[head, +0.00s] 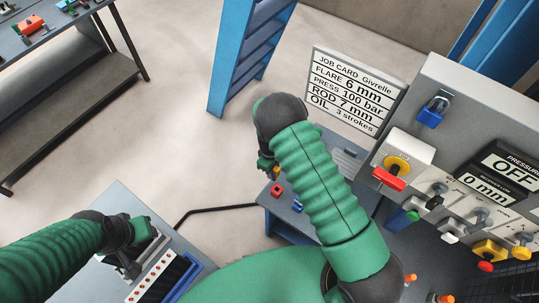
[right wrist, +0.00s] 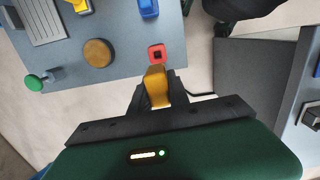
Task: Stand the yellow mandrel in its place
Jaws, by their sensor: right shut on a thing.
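My right gripper (right wrist: 157,95) is shut on the yellow mandrel (right wrist: 157,86), which sticks out from between the fingers in the right wrist view. In the head view a little yellow (head: 276,171) shows at my right gripper (head: 267,167), beside the edge of the small grey-blue table. A red block with a dark centre (right wrist: 157,54) sits on that table just past the mandrel's tip in the right wrist view; I cannot tell whether they touch. The mandrel's own place is not clear to me. My left gripper (head: 140,240) is over the left bench; its fingers are unclear.
The small table (right wrist: 120,75) also holds a blue block (right wrist: 148,8), a brown disc (right wrist: 97,53), a green knob (right wrist: 35,82) and a ridged plate (right wrist: 42,20). The control panel (head: 440,110) and job card (head: 345,88) stand behind right. A blue rack (head: 245,50) stands behind.

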